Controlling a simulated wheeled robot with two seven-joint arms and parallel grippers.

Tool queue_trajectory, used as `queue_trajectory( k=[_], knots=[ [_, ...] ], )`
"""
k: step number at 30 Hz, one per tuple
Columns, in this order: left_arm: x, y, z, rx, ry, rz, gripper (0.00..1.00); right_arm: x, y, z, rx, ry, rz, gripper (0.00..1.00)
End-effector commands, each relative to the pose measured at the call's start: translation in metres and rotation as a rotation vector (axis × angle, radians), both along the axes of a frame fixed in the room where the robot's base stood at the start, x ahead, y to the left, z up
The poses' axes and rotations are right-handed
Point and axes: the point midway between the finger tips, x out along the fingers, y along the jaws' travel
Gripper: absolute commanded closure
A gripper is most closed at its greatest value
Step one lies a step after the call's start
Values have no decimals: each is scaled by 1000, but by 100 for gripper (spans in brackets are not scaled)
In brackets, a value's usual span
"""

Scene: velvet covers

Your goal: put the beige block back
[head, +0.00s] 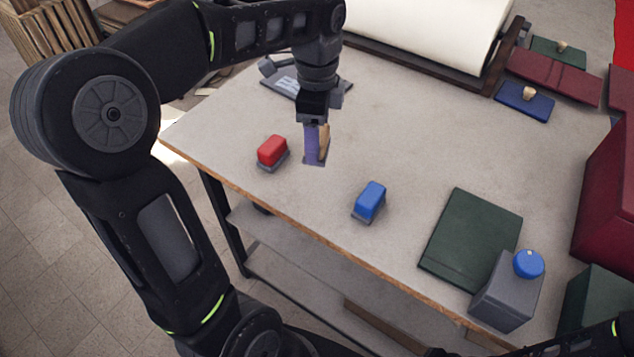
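My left gripper (314,127) points straight down over the table's left part. Whether the fingers are closed on the beige piece cannot be seen. A red block (272,150) and a blue block (370,201) sit on grey bases nearby. My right gripper is out of view.
A dark green flat panel (470,238) and a grey box (507,292) with a blue knob (528,264) are at the front right. A cream roll (425,30), a maroon panel (553,76) and a blue panel (524,101) are at the back.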

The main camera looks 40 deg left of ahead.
Motion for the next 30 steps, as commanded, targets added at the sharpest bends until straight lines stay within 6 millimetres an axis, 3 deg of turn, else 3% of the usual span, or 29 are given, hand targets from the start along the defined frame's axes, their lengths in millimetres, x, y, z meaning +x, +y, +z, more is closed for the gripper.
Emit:
queue_trajectory(
  k=[5, 15, 26, 30],
  knots=[
    [0, 0, -5, 0, 1, 1, 88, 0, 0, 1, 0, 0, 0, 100],
    [0, 0, -58, -1, 2, 2, 88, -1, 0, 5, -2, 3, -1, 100],
    [1, 0, -64, 0, -1, 3, 88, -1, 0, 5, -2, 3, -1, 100],
    [0, 0, -78, 0, 3, 3, 88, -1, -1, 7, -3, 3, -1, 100]
  ],
)
